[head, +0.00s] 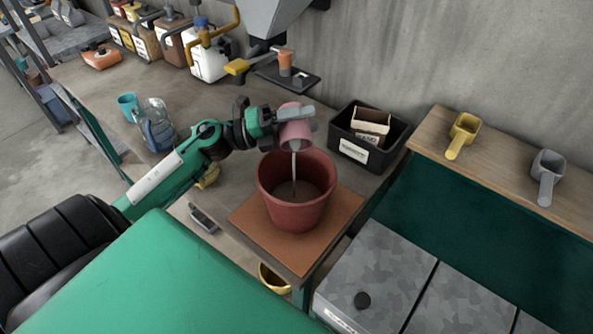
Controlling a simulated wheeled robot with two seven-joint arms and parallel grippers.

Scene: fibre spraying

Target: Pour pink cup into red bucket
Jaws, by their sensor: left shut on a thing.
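The pink cup (295,132) is tipped above the red bucket (293,207), held by my left gripper (290,118), which is shut on it. A thin pale stream runs straight down from the cup into the bucket. The bucket stands upright and open on an orange-brown mat (255,237) near the table's right corner. Some dark brownish content shows at its bottom. My right gripper is not in view.
A black bin (385,155) with a box stands right of the bucket. Several jugs line the back. Yellow (463,133) and grey (547,175) scoops lie on the right shelf.

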